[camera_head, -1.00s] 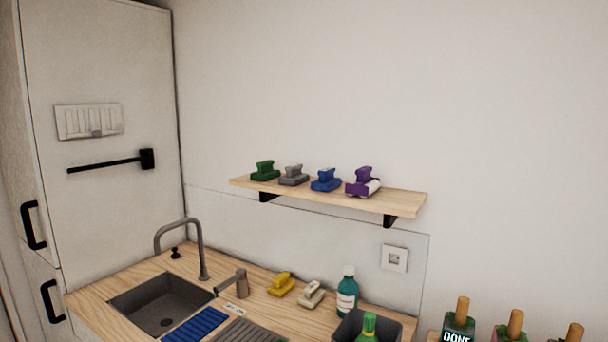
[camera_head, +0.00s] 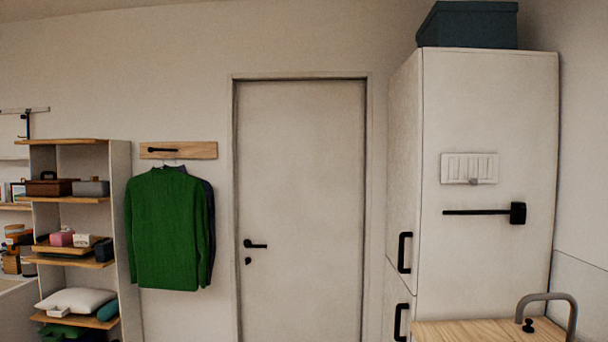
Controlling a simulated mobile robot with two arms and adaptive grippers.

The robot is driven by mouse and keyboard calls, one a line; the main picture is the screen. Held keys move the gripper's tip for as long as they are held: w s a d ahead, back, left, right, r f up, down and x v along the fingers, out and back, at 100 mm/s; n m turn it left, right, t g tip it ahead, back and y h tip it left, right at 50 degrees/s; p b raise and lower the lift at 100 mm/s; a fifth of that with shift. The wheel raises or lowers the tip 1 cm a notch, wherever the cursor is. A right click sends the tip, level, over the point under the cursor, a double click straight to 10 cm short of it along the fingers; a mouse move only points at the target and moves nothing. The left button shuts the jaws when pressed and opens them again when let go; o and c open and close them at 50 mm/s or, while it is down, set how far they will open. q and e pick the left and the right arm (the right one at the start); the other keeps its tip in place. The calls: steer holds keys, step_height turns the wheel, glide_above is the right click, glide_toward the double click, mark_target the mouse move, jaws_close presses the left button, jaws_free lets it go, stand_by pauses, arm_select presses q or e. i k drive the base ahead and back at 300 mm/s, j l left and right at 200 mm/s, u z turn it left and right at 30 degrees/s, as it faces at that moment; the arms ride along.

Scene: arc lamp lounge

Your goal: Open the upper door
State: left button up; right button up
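A tall white cabinet (camera_head: 490,120) stands at the right, its side panel facing me. Its upper door (camera_head: 404,165) shows at a steep angle on the cabinet's left face and looks shut. A black vertical handle (camera_head: 405,252) sits near the door's lower right edge. The lower door (camera_head: 397,308) is below it, with its own black handle (camera_head: 401,322), and also looks shut. Neither of my grippers is in view.
A closed room door (camera_head: 300,200) is left of the cabinet. A green sweater (camera_head: 168,230) hangs beside open shelves (camera_head: 122,200). A dark box (camera_head: 468,25) tops the cabinet.

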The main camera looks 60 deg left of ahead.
mark_target(405, 89)
steer(key=u, duration=1.25)
steer(key=i+j+u, duration=0.1)
steer(key=i+j, duration=0.2)
steer(key=i, duration=0.25)
